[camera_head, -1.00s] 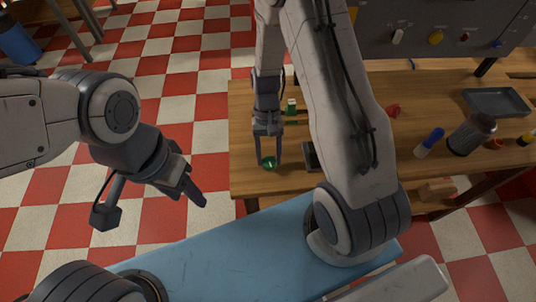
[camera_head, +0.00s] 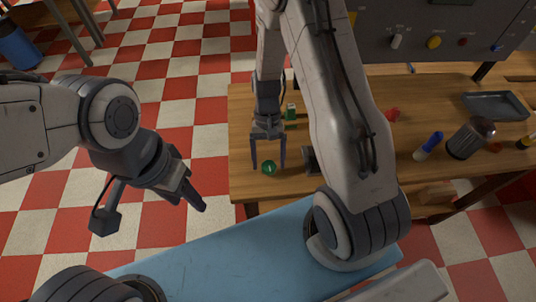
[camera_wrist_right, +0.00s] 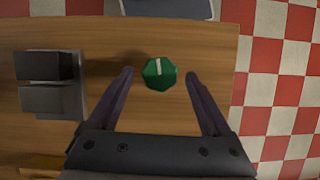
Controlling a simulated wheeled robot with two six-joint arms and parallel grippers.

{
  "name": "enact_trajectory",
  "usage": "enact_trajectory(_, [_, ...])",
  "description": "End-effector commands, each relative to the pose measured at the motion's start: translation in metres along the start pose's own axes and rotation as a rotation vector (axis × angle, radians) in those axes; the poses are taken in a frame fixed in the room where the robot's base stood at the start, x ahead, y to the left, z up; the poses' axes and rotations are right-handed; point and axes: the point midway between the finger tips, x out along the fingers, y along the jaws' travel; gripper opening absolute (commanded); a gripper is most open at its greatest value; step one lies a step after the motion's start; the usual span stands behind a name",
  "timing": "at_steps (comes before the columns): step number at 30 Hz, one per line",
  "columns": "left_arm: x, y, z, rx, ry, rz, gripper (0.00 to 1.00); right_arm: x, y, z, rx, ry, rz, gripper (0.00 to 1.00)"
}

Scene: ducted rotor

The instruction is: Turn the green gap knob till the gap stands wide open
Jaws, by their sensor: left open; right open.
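The green gap knob (camera_head: 268,168) sits on the wooden table near its left end. In the right wrist view the knob (camera_wrist_right: 160,72) is a faceted green piece with a white pointer line running nearly straight up the picture. My right gripper (camera_head: 269,168) is open around and above the knob; its fingers in the wrist view (camera_wrist_right: 158,80) stand apart on either side, not touching it. A dark grey two-block device (camera_wrist_right: 46,82) lies left of the knob in the wrist view, with a narrow slit between its blocks. My left gripper (camera_head: 197,202) is open and empty, off the table over the floor.
A green block-like item (camera_head: 291,112) stands behind the knob. A blue-handled tool (camera_head: 429,145), a dark cylinder (camera_head: 470,138) and a grey tray (camera_head: 497,105) are at the right. A control panel (camera_head: 440,35) stands at the back. My right arm hides the table's middle.

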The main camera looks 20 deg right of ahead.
Motion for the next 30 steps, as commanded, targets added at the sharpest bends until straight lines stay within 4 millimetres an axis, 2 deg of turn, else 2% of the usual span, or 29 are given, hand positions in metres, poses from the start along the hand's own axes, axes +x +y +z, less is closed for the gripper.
enact_trajectory(5, [0.003,0.0,0.0,0.0,0.0,0.0,0.5,-0.019,0.0,-0.002,-0.001,0.006,-0.002,0.83])
enact_trajectory(12, [0.009,-0.001,0.001,0.0,0.0,0.0,0.5,-0.067,0.0,-0.003,0.0,0.009,-0.003,0.83])
enact_trajectory(18, [0.012,-0.001,0.001,0.0,0.0,0.0,0.5,-0.096,0.0,-0.002,0.0,0.005,-0.001,0.83])
enact_trajectory(23, [0.012,-0.001,0.001,0.0,0.0,0.0,0.5,-0.104,0.0,-0.001,0.0,0.003,0.0,0.83])
enact_trajectory(30, [0.012,-0.001,0.001,0.0,0.0,0.0,0.5,-0.105,0.0,-0.001,0.0,0.002,0.0,0.83])
